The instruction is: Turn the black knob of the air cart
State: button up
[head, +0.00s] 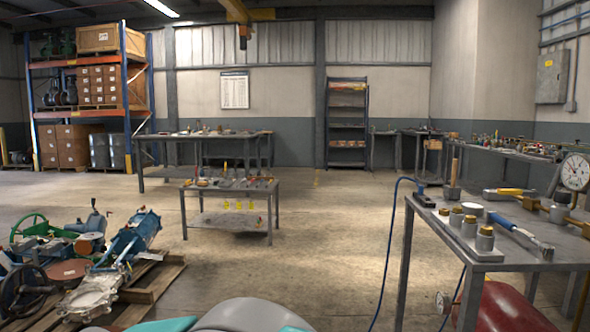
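A red rounded tank (510,308), which looks like part of the air cart, shows at the bottom right beside and below the near workbench. The frame's lower edge cuts it off. A small round gauge (443,301) sits at its left end. A blue hose (389,240) runs from the bench top down to the floor. I cannot make out a black knob on the cart. My gripper is not in view; only rounded grey and teal parts, apparently mine, show at the bottom centre.
The near workbench (478,252) holds capped cylinders, blue-handled tools and a large dial gauge (575,173). A pallet (150,283) with valves and machinery lies at the left. A low table (230,222) stands mid-room. The concrete floor between pallet and bench is clear.

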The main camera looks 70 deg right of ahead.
aim_at(562, 197)
jog(key=z, duration=3.95)
